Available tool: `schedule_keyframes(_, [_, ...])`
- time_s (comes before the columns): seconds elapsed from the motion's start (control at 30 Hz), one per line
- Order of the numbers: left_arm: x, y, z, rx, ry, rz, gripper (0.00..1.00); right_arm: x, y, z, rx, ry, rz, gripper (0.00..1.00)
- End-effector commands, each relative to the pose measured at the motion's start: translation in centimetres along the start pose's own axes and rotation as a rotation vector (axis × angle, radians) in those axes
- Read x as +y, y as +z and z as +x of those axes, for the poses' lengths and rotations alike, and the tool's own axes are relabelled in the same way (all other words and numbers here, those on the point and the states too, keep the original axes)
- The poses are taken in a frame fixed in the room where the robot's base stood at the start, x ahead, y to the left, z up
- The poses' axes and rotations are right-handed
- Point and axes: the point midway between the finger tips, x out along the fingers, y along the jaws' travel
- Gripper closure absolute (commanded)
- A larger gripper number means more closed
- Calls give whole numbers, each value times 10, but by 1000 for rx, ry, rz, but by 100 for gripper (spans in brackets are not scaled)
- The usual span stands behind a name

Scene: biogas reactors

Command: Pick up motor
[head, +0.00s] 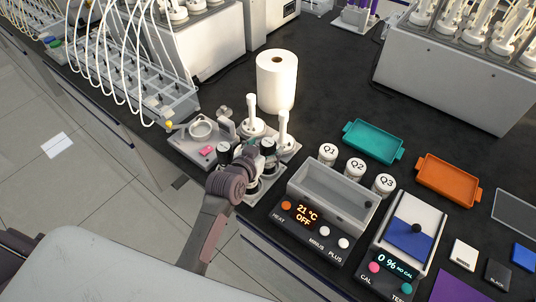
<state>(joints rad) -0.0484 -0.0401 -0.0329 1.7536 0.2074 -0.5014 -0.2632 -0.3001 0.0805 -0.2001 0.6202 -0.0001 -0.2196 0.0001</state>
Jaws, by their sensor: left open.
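My left gripper (245,153) is open at the front edge of the bench, over the near part of a grey holder plate (186,147). Two white pieces with upright stems stand just beyond it: one at the back (253,118) and one to the right (284,131). They resemble the motor tops on the reactors at the upper right, but I cannot tell for certain which is the motor. Another light part (252,186) shows below the fingers, mostly hidden by my gripper. I see nothing clearly held between the fingers. My right gripper is not in view.
A white paper roll (277,80) stands behind the holder. Teal (373,141) and orange (448,180) trays are beyond. Tubed equipment stands left.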

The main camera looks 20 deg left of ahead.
Motion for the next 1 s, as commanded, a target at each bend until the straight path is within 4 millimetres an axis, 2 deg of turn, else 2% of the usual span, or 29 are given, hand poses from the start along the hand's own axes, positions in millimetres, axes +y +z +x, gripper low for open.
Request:
schedule_keyframes(0.2, [0, 0, 1, 0, 0, 0, 20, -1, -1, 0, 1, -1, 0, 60])
schedule_keyframes(0.23, [0, 0, 1, 0, 0, 0, 23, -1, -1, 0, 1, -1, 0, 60])
schedule_keyframes(0.7, [0, 1, 1, 0, -1, 0, 100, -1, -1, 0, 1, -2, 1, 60])
schedule_keyframes(1.0, [0, -2, 1, 4, -1, 1, 100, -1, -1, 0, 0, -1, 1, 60])
